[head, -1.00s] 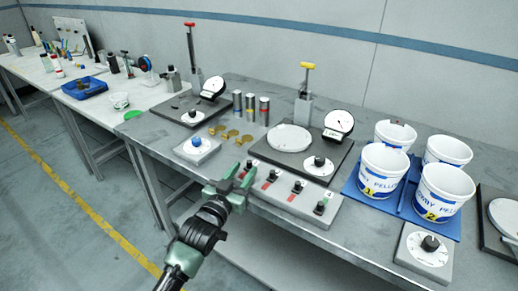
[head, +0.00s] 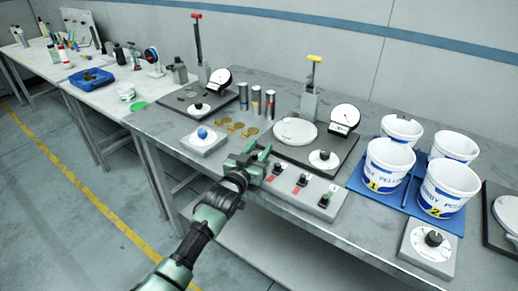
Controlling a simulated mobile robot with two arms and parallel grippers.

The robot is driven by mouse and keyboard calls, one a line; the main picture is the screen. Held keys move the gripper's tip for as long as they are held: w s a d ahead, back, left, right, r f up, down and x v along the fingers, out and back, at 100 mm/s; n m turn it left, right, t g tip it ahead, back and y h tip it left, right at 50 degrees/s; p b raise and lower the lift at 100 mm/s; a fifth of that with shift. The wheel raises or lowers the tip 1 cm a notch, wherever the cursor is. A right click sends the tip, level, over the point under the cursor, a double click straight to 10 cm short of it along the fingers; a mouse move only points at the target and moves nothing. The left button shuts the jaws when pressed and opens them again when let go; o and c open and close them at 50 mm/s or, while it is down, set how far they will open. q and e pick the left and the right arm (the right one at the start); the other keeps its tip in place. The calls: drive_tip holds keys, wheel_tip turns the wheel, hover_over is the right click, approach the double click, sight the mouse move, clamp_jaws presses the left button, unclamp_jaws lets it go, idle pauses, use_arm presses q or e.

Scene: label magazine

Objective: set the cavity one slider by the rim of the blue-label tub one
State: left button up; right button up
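A grey slider panel (head: 290,190) lies along the table's front edge. Three black slider knobs show, among them one in the middle (head: 302,180), with red marks beside some. My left gripper (head: 257,156) is at the panel's left end and covers the spot of the leftmost knob. I cannot tell whether its fingers are apart or closed on that knob. The white tub one (head: 388,160), with blue lettering and a yellow 1, stands upright at the right. Its rim is visible; its label is partly turned away. My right gripper is not in view.
Tub two (head: 446,188) and two more tubs stand on blue mats (head: 362,181). A dial plate (head: 428,247) lies in front.

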sight(253, 154)
use_arm(q)
clamp_jaws()
idle(1.3)
drive_tip(key=p+v, duration=0.3)
drive_tip(key=shift+a+r, duration=0.1)
drive_tip(key=shift+a, duration=0.25)
drive_tip(key=shift+s+a, duration=0.15)
